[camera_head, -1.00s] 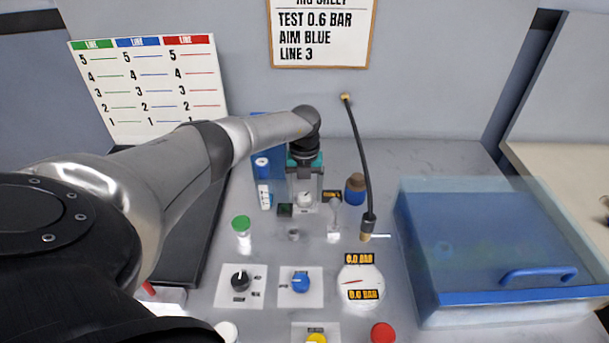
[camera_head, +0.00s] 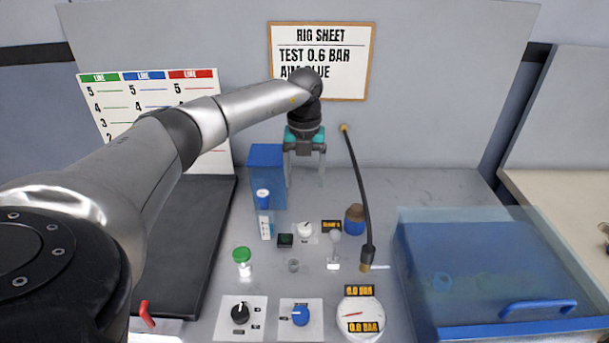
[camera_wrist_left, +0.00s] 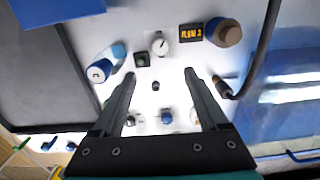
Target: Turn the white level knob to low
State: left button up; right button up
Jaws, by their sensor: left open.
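A white knob (camera_head: 305,229) sits on a pale plate at the back of the bench, beside a small dark display (camera_head: 331,226) with orange text. The knob also shows in the left wrist view (camera_wrist_left: 160,44), where the display (camera_wrist_left: 190,33) seems to read FLOW 2. The knob has a small dark mark, but its setting is too small to read. My left gripper (camera_head: 305,180) is open and empty, pointing down above and behind the knob, apart from it. In the left wrist view its fingers (camera_wrist_left: 160,73) are spread wide, with the knob beyond their tips. My right gripper is not in view.
A black hose (camera_head: 360,190) hangs at right. Black and blue knobs (camera_head: 300,315) and a gauge (camera_head: 361,315) are in front. A blue lidded bin (camera_head: 480,310) is right.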

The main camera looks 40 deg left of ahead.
pick_arm(q)
jog(key=m+t+b, duration=0.4)
jog(key=m+b, duration=0.5)
jog(key=b, duration=0.4)
send_near(304, 227)
jog(key=shift+h, duration=0.3)
jog(key=b+x, duration=0.1)
jog(key=x, duration=0.6)
jog(key=shift+a+f, duration=0.2)
jog(key=shift+a, duration=0.05)
jog(key=shift+w+f, duration=0.3)
jog(key=shift+f, duration=0.35)
jog(key=shift+c, duration=0.2)
